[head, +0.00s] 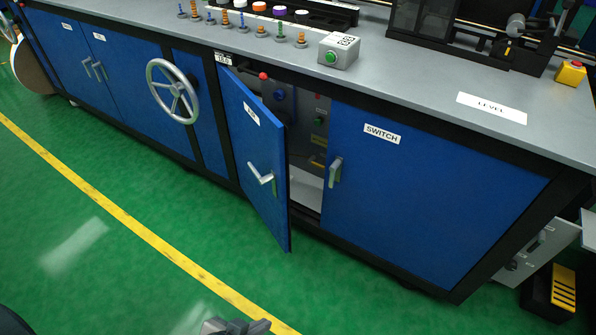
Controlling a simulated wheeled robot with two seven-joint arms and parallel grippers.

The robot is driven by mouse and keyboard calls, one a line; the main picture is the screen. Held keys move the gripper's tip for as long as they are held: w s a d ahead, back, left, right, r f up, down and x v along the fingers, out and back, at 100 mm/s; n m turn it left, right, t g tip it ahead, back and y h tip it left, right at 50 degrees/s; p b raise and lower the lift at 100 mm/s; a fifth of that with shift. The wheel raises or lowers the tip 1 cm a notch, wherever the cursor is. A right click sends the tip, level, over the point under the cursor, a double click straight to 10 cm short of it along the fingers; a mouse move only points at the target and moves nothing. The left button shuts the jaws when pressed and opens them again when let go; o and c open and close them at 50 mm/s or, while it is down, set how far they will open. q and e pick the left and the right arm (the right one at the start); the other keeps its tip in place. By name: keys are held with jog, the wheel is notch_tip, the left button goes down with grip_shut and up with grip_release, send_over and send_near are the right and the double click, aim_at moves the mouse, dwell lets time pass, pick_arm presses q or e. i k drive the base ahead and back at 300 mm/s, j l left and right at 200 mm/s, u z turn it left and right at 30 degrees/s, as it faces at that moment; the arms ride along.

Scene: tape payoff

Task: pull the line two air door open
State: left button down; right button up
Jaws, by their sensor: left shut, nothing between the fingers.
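A blue cabinet door (258,150) with a small white label stands partly open, swung outward from its left edge. The label is tilted and hard to read; it may say AIR. The door's silver lever handle (262,175) is on its outer face, near the free edge. Through the gap I see the cabinet interior (305,135) with a red knob, a blue knob and small fittings. My left gripper (237,326) is at the bottom edge, shut and empty, below and in front of the door and apart from it. My right gripper is not in view.
The closed SWITCH door (420,190) is right of the opening. A silver handwheel (173,92) sticks out on the left. The grey worktop (400,75) holds a box with a green button (339,50). Green floor (110,225) with a yellow line is clear in front.

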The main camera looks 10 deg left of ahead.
aim_at(258, 137)
jog(key=i+l, duration=0.1)
jog(key=l, duration=0.6)
jog(key=i+l+u, duration=0.15)
jog(key=l, duration=0.5)
jog(key=k, duration=0.05)
